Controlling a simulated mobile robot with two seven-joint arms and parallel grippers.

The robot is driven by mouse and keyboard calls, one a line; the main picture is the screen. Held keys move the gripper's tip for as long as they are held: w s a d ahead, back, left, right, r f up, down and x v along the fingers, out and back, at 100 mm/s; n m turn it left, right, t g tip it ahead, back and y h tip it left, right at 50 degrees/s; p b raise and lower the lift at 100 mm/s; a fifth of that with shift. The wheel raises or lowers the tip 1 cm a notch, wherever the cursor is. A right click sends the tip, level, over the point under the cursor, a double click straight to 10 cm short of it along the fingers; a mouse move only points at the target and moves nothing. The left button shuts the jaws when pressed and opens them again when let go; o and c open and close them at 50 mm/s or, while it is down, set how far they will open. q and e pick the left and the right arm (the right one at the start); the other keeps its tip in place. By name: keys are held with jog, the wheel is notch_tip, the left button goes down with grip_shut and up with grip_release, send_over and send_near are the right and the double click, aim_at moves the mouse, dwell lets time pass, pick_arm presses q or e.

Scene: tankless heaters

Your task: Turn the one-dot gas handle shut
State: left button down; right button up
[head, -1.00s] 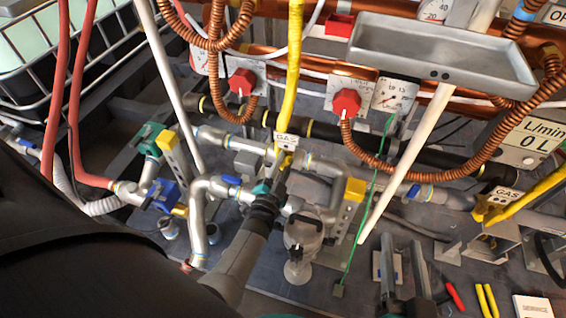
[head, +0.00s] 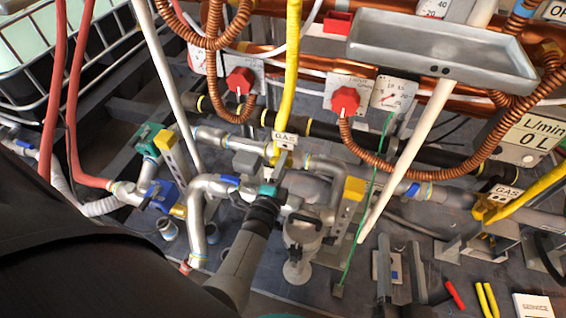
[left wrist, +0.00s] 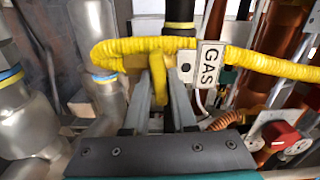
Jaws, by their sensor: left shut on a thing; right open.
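The near gas valve has a yellow handle, beside a white GAS tag (head: 285,138) at the foot of a yellow hose (head: 292,70). In the left wrist view the yellow handle (left wrist: 158,78) sits between the fingers, and a plate with one dot (left wrist: 186,67) is beside the GAS tag (left wrist: 209,66). My left gripper (head: 275,165) is shut on this handle, reaching up from below; its body hides part of the valve in the head view. My right gripper (head: 401,262) is open and empty at the lower right, away from both gas valves.
Another yellow gas valve (head: 490,207) with a GAS tag is at the right. Grey pipes with a blue valve (head: 162,195) lie left of my left gripper. Red knobs (head: 346,101) and a grey tray (head: 440,55) are behind. A thin green wire (head: 365,205) hangs between my grippers.

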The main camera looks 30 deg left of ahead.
pick_arm(q)
jog(key=shift+m, duration=0.3)
jog(key=c, duration=0.8)
grip_release()
jog(key=shift+s, duration=0.1)
